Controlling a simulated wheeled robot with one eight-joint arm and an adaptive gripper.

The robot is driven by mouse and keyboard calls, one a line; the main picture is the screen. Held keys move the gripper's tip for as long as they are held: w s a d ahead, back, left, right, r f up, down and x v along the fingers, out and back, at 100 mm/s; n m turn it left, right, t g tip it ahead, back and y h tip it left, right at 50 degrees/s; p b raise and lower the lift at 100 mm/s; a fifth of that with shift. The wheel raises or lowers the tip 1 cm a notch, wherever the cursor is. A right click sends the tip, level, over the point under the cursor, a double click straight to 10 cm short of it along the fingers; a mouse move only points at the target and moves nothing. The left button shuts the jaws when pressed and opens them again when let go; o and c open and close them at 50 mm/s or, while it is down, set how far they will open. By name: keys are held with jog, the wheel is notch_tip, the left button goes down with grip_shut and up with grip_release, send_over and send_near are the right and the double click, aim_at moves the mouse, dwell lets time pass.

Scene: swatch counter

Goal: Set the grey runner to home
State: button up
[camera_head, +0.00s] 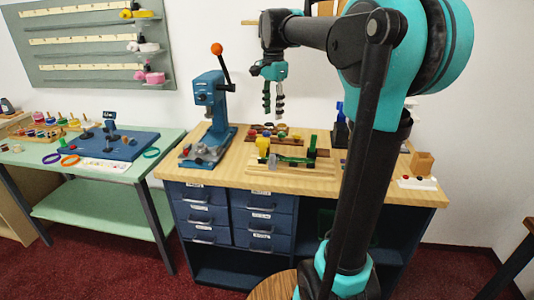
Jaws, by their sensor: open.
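A grey-green board (95,68) hangs on the wall at the upper left, with three pale scale strips above rails. Near the right end of the middle rail is a whitish-grey runner (146,47), which looks like the grey one. A yellow runner (140,13) is on the rail above and a pink runner (152,78) on the rail below. I cannot read the scale marks or make out a home mark. My gripper (273,108) is open and empty, fingers down, above the wooden counter, well to the right of the board.
A blue press (208,115) with an orange-knobbed lever stands on the wooden counter (290,183), between the board and my gripper. Small coloured items lie below my gripper. A green table (110,172) with a blue mat (85,147) and rings stands below the board.

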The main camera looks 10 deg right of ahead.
aim_at(273, 155)
notch_tip(273, 155, down, 17)
jog(key=shift+r, duration=0.2)
dwell(0.4)
grip_shut()
jog(key=shift+d, duration=0.1)
